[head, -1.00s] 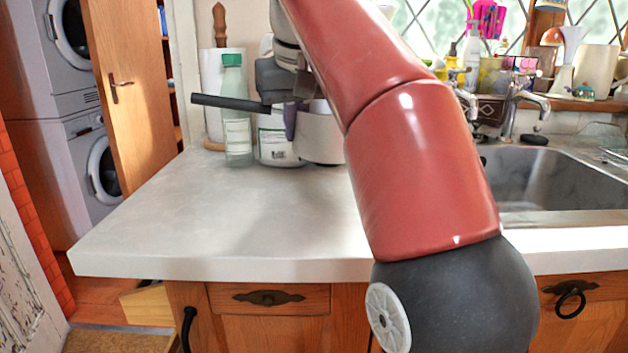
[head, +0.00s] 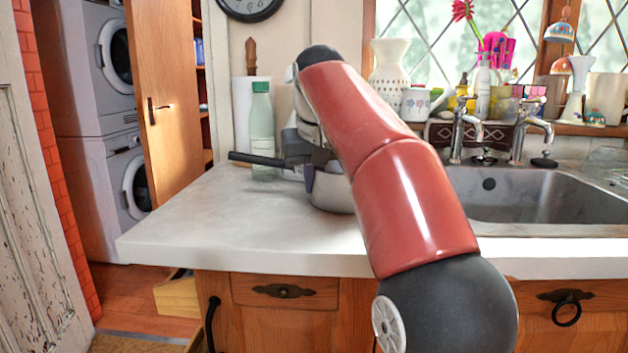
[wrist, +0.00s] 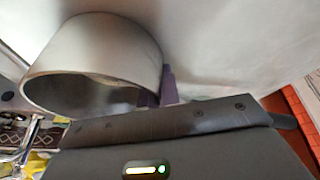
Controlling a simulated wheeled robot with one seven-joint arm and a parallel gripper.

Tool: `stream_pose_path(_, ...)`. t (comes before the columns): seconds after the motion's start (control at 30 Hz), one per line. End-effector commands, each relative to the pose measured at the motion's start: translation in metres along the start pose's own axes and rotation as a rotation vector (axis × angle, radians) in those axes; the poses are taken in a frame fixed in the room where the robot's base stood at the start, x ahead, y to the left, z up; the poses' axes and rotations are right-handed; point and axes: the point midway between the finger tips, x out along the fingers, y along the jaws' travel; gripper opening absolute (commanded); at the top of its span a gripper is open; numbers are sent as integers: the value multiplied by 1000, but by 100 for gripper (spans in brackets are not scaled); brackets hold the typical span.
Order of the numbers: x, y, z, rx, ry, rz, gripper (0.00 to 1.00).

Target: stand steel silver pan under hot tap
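The steel silver pan (head: 332,191) is over the worktop, left of the sink, partly hidden by my red arm. I cannot tell whether its base touches the worktop. Its dark handle (head: 256,159) points left. In the wrist view the pan's round wall and hollow inside (wrist: 95,55) show close to my gripper (wrist: 160,95). The purple fingers sit against the pan where the handle seems to join, and appear shut on it. In the head view my gripper (head: 308,175) is mostly hidden. Two taps stand behind the sink, a left one (head: 458,132) and a right one (head: 524,135); hot markings are unreadable.
The sink (head: 540,195) lies right of my arm, its basin clear. A green-capped bottle (head: 262,128) stands behind the handle. The windowsill (head: 590,130) holds several ornaments and bottles. The front left of the worktop (head: 190,225) is bare.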

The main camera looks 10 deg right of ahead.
Motion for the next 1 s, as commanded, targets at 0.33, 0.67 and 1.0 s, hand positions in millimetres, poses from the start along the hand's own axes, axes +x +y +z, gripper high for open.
stream_pose_path(0.33,1,0,1,0,0,0,26)
stream_pose_path(0.67,-11,0,-1,0,3,0,26)
stream_pose_path(1.0,-64,2,5,1,2,-1,26)
